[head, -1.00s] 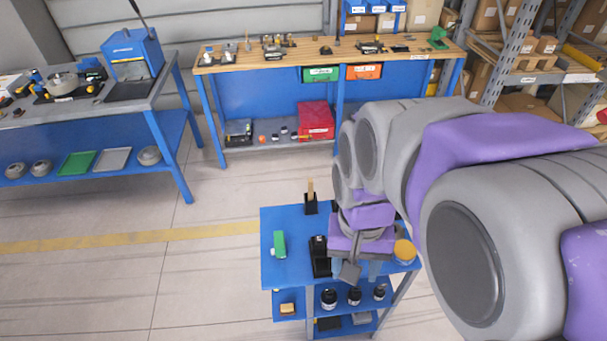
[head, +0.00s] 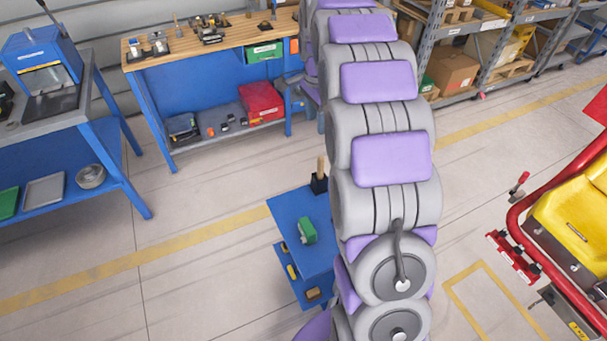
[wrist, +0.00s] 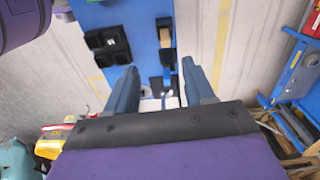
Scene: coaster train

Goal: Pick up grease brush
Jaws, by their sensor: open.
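What looks like the grease brush has an upright wooden handle (head: 320,166) and stands in a black holder (head: 319,184) at the far corner of the small blue cart (head: 290,207). In the wrist view, a tan piece (wrist: 165,38) in a dark holder on a blue surface may be the same brush; I cannot be sure. My gripper (wrist: 160,88) is open, its two blue-grey fingers apart with nothing held between them. The tan piece and holder lie ahead of the fingertips, apart from them. In the head view my arm hides the cart's right part, and my gripper is not clear there.
A green block (head: 307,231) lies on the cart. A black compartmented piece (wrist: 108,45) is left of the fingers. The wooden-topped workbench (head: 150,72) stands behind, and a red-and-yellow coaster car (head: 565,215) at right. Floor left of the cart is clear.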

